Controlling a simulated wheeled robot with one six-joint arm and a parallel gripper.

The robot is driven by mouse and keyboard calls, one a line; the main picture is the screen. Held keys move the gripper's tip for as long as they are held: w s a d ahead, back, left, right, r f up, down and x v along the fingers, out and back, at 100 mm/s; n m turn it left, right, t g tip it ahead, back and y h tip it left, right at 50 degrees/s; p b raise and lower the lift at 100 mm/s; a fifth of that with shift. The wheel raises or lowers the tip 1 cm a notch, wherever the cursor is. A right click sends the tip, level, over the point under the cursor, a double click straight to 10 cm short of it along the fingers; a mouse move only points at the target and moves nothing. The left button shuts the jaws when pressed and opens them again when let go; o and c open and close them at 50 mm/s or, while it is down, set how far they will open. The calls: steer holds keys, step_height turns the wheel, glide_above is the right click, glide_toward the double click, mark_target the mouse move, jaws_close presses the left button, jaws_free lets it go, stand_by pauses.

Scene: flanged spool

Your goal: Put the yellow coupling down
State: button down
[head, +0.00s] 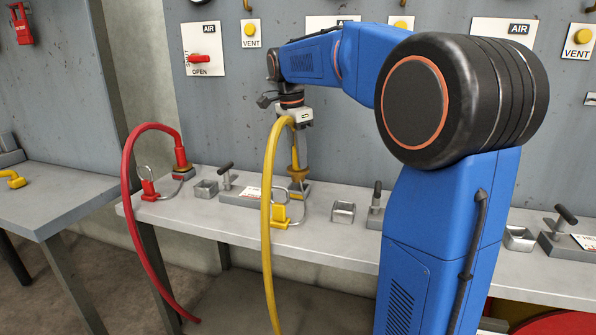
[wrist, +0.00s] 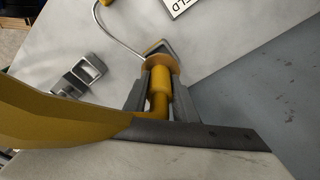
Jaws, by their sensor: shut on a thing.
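The yellow coupling (head: 299,172) is upright at the bench, with a wide flange at its lower end. My gripper (head: 296,148) is above it, pointing down, with its jaws closed around the coupling's narrow body. In the wrist view the coupling (wrist: 160,82) sits between the two grey fingers of my gripper (wrist: 159,92). The yellow hose (head: 267,200) arches from its top and hangs over the bench's front edge. A small block lies just under the flange; I cannot tell whether they touch.
On the grey bench (head: 330,243) a red coupling (head: 181,160) with a red hose (head: 128,190) stands at left. A yellow lock-like block (head: 279,213) with a wire loop is at the front edge. Small metal boxes and black-handled clamps stand nearby. A panel wall rises behind.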

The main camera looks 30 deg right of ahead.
mark_target(298, 170)
steer(key=shift+f, duration=2.1)
steer(key=c, duration=1.4)
jaws_free()
steer(key=shift+f, duration=0.15)
steer(key=shift+c, duration=0.2)
steer(key=r, duration=0.4)
steer(key=a+r, duration=0.1)
steer(key=r, duration=0.7)
steer(key=shift+a+r, duration=0.15)
steer(key=shift+a, duration=0.1)
steer(key=shift+s, duration=0.15)
